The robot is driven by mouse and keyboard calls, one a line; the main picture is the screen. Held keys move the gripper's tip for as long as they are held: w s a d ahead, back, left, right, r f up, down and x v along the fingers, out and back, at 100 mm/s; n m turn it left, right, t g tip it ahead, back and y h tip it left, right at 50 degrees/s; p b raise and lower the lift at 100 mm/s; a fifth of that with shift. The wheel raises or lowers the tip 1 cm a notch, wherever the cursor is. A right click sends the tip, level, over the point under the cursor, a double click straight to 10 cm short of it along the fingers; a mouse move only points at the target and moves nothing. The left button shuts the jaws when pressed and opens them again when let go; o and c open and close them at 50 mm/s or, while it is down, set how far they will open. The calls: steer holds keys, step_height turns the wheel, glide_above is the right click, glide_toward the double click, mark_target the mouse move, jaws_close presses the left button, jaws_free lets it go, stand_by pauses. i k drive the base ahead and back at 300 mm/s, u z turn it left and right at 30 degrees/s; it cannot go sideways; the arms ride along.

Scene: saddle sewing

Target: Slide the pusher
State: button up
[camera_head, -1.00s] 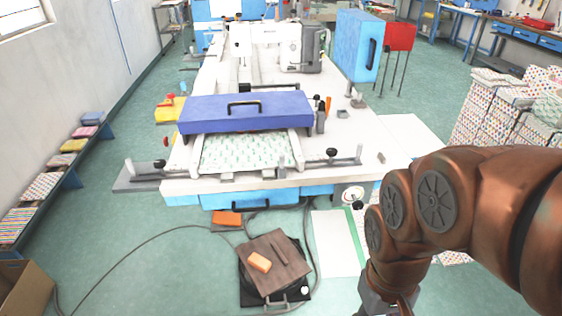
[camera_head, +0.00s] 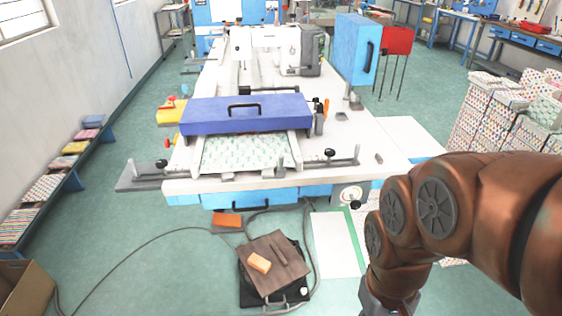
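A long blue-purple bar (camera_head: 246,116) with a black handle (camera_head: 244,106) lies across the white sewing table; it may be the pusher, but I cannot tell for sure. A white patterned sheet (camera_head: 247,152) lies in front of it between two white rails. My gripper (camera_head: 388,308) is at the bottom edge, right of centre, in front of the table and well apart from the bar. Its fingertips are cut off by the frame, so its opening does not show.
Black-knobbed clamps (camera_head: 330,155) stand at the table's front corners. A dark pedal board (camera_head: 272,268) with an orange block (camera_head: 258,263) and cables lie on the floor ahead. Stacked patterned boxes (camera_head: 495,115) stand at the right. Floor at the left is mostly clear.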

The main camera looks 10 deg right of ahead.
mark_target(281, 171)
steer(key=k, duration=1.2)
steer(key=u, duration=0.6)
steer(key=i, duration=0.6)
steer(key=u, duration=0.65)
steer(key=i, duration=0.75)
steer(key=z, duration=0.5)
steer(key=i, duration=0.75)
steer(key=z, duration=0.6)
